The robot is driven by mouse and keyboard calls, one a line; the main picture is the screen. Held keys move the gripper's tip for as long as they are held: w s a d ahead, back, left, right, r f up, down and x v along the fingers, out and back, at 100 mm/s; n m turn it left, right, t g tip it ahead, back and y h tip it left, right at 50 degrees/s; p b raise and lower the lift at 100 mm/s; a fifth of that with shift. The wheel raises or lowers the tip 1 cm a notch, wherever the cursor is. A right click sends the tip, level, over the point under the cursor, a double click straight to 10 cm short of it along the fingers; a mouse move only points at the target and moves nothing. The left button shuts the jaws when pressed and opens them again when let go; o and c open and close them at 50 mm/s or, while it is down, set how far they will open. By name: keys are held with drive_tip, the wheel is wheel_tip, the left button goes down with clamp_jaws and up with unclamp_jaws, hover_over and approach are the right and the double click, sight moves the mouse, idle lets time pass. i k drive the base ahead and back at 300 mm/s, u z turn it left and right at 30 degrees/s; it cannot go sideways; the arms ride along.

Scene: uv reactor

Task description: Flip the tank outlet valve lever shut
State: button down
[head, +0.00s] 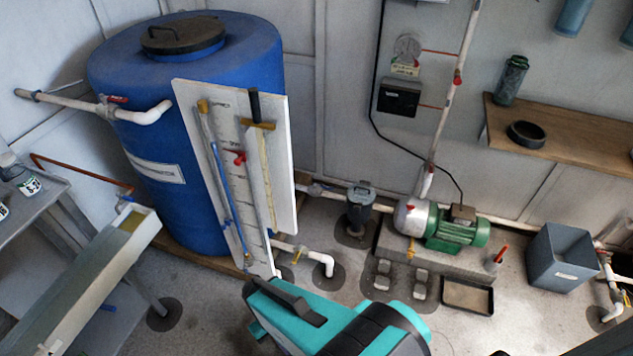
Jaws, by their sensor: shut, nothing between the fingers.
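The blue tank (225,75) stands at the left of the head view with a black lid on top. A white pipe (310,253) comes out low at its right side and bends down to the floor. A small yellow lever (296,257) shows on this pipe; it looks like the outlet valve lever, but it is too small to tell its exact angle. My teal and black arm fills the bottom middle, in front of and below this pipe. I cannot make out my gripper's fingers, and nothing visible touches the lever.
A red-handled valve (117,99) sits on the upper left pipe. A green pump (455,232), a black tray (467,296) and a grey bin (560,257) are at the right.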

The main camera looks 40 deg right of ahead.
sight(320, 185)
drive_tip(key=u, duration=0.6)
drive_tip(key=k, duration=1.2)
drive_tip(key=z, duration=1)
drive_tip(key=i, duration=1)
drive_tip(key=u, duration=0.05)
